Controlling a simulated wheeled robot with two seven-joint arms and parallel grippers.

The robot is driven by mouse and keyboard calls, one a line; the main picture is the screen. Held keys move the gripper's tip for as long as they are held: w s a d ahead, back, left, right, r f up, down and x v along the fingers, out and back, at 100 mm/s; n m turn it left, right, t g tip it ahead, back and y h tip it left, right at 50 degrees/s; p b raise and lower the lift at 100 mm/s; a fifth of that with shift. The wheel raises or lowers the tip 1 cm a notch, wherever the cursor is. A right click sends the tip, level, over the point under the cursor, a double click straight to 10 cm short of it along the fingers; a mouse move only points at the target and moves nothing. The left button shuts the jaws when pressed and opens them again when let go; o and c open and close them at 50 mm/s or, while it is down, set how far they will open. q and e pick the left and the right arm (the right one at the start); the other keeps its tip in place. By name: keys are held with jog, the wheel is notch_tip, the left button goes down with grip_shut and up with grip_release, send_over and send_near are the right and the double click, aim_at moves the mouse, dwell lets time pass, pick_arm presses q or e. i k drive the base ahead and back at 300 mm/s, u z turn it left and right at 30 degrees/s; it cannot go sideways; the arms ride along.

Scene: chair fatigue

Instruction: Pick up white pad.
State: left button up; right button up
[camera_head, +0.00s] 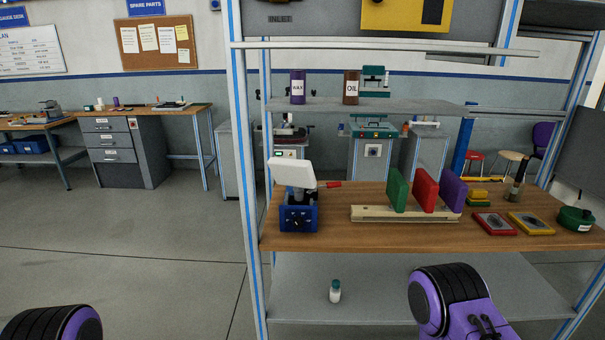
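A white, slab-like pad (293,172) sits tilted on top of a small blue device (299,217) at the left end of the wooden workbench (335,240). A green pad (397,190), a red pad (424,190) and a purple pad (452,188) stand upright in a pale rack (385,214) to its right. Purple and black parts of my arms show at the bottom left and bottom right, well apart from the white pad. Neither gripper's fingers are in view.
Metal frame posts (244,180) border the bench. A red-tipped tool (328,184) lies just right of the white pad. Red (494,223) and yellow (531,223) trays lie at the right. A small white bottle (335,292) stands on the lower shelf. Floor at left is clear.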

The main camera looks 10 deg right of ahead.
aim_at(299, 174)
jog(key=z, duration=0.15)
jog(key=k, duration=0.35)
jog(key=z, duration=1.05)
jog(key=i, duration=0.9)
jog(key=u, duration=0.35)
